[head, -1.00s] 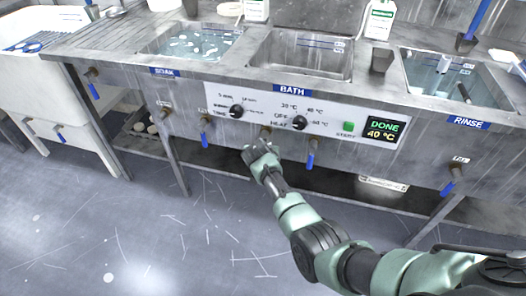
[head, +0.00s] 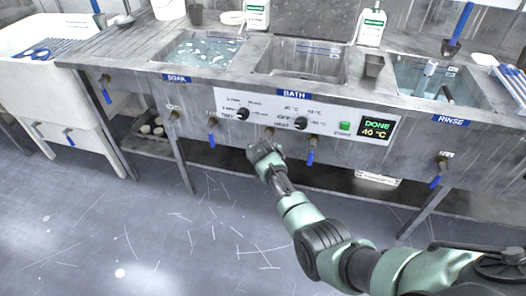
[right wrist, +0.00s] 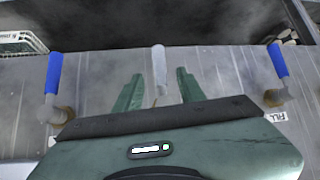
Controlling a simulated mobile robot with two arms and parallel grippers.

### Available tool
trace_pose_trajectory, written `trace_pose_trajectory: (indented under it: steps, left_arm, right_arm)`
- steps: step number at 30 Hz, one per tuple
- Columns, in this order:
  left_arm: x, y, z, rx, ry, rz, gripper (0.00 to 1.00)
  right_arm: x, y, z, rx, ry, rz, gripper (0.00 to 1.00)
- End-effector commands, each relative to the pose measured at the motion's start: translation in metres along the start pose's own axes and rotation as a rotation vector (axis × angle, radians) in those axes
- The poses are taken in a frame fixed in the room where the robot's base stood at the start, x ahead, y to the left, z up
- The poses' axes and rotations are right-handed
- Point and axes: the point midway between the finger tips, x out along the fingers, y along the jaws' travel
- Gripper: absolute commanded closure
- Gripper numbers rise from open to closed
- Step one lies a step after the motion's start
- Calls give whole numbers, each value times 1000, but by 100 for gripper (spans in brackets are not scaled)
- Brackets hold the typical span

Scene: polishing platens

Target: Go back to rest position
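My right arm reaches from the lower right in the head view towards the front of the sink bench. Its right gripper (head: 265,154) is just in front of the bench, below the bath control panel (head: 300,122). In the right wrist view, the gripper's two green fingers (right wrist: 158,92) are spread apart. A pale grey lever (right wrist: 159,68) shows in the gap between them, and nothing is gripped. How far the lever is from the fingertips is hard to tell. My left gripper is not in view.
The bench holds a soak basin (head: 200,50), a bath basin (head: 304,62) and a rinse basin (head: 440,78). Blue-handled valves (head: 311,150) stick out along its front. The display (head: 377,128) reads DONE 40 °C.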

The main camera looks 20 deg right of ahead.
Motion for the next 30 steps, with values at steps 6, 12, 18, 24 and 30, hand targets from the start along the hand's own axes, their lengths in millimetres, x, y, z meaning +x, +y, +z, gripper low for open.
trace_pose_trajectory:
  steps: [6, 12, 18, 24, 30]
  left_arm:
    - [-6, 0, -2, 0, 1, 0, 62]
    - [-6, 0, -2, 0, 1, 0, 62]
    - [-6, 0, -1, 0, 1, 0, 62]
    - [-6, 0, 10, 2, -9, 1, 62]
    - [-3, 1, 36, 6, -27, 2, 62]
  right_arm:
    - [-3, 3, -5, -1, 0, 0, 60]
    - [-3, 3, -4, -1, 0, 0, 60]
    - [-3, 3, -3, -2, -2, -1, 60]
    - [5, 13, 59, -73, -72, -19, 60]
    - [1, 43, 203, -222, -223, -76, 60]
